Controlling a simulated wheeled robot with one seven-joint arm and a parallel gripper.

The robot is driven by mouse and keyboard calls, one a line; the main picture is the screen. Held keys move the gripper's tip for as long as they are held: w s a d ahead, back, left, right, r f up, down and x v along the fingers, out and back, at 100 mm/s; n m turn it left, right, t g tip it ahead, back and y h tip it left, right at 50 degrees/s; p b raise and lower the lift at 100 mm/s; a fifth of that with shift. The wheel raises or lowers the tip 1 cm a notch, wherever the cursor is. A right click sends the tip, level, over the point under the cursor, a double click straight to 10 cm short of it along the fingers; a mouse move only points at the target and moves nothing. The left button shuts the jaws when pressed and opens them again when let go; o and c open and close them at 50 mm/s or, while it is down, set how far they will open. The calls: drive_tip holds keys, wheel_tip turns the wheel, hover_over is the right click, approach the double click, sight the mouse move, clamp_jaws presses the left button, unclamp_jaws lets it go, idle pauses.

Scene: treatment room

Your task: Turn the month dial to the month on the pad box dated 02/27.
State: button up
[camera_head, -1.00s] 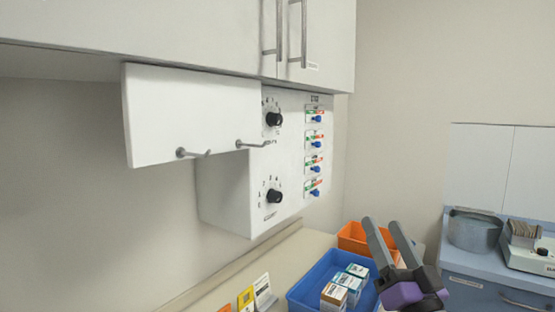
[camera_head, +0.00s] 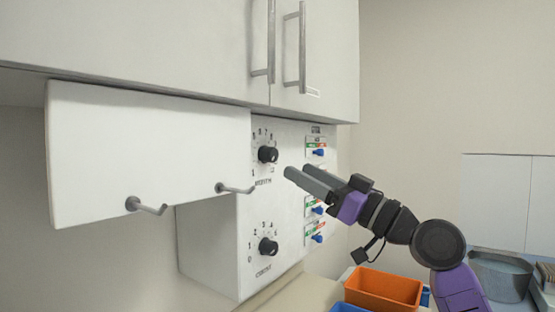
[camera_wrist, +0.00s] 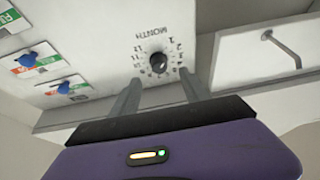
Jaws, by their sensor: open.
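The month dial (camera_head: 268,154) is a black knob on the white wall panel, upper of two, with numbers around it. It also shows upside down in the wrist view (camera_wrist: 158,62), under the word MONTH. Its pointer is too small to read. My gripper (camera_head: 298,172) is open and empty, its grey fingers pointing at the panel just right of and below the dial in the head view. In the wrist view the fingers (camera_wrist: 158,78) lie to either side of the dial's line, apart from the knob. No pad box or its date is visible now.
A second dial (camera_head: 268,246) sits below. Blue switches (camera_head: 317,152) line the panel's right side. A white flap with hooks (camera_head: 150,150) juts out at left, under the cabinet (camera_head: 180,45). An orange bin (camera_head: 385,289) and a blue bin's edge (camera_head: 346,307) stand below.

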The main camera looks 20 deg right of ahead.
sight(274, 157)
drive_tip(key=p+x, duration=0.2)
drive_tip(key=x, duration=0.5)
drive_tip(key=shift+w, duration=0.15)
clamp_jaws()
drive_tip(key=shift+a+r+p, duration=0.1)
drive_tip(key=shift+p, duration=0.25)
